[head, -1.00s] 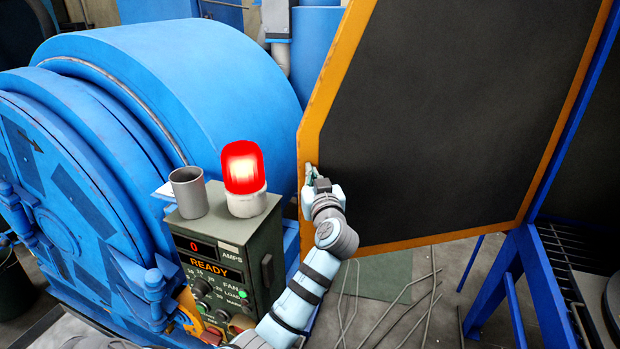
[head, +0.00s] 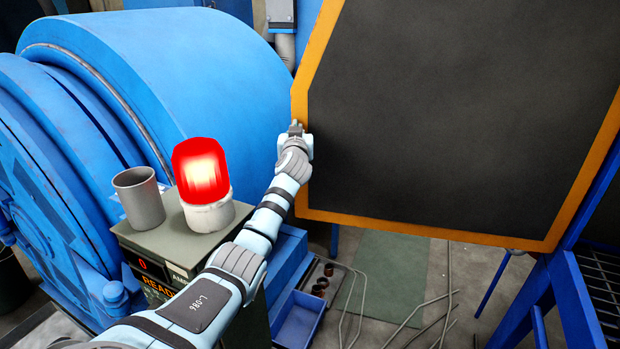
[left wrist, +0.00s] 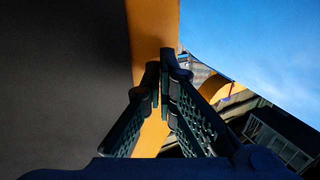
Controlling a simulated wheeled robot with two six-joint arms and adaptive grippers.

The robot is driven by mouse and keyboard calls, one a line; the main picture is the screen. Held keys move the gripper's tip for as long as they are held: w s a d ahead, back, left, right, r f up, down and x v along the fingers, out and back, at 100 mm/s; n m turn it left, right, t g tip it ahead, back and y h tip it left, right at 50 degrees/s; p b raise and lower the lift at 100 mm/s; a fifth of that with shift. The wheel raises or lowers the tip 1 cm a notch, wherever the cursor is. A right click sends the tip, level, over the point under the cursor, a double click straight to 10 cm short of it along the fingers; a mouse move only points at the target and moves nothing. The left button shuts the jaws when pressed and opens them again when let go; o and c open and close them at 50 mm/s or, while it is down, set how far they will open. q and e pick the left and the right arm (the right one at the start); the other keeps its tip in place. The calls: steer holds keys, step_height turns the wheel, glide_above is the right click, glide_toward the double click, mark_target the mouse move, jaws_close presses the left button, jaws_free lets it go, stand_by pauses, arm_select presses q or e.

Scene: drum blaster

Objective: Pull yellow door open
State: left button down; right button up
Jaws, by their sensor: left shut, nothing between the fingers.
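The yellow door is a dark panel (head: 460,110) with a yellow-orange frame (head: 420,231), standing at the right of the head view. My left gripper (head: 296,128) is at the door's left frame edge, with the arm stretched out from the bottom left. In the left wrist view the fingers (left wrist: 163,65) are closed together in front of the yellow frame strip (left wrist: 153,25), with nothing seen between them. I cannot tell whether they touch the frame. No door handle shows clearly; the gripper may hide it. My right gripper is not in view.
A green control box (head: 165,238) carries a lit red beacon (head: 202,172) and a grey cup (head: 139,198), close beside my left arm. A large blue drum (head: 170,75) stands behind them. Blue stand legs (head: 555,290) are at the lower right, and bent rods lie on the floor.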

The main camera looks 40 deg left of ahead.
mark_target(296, 87)
arm_select(q)
steer(key=r, duration=1.1)
steer(key=shift+s+a, duration=0.1)
steer(key=shift+a, duration=0.1)
steer(key=shift+f, duration=0.1)
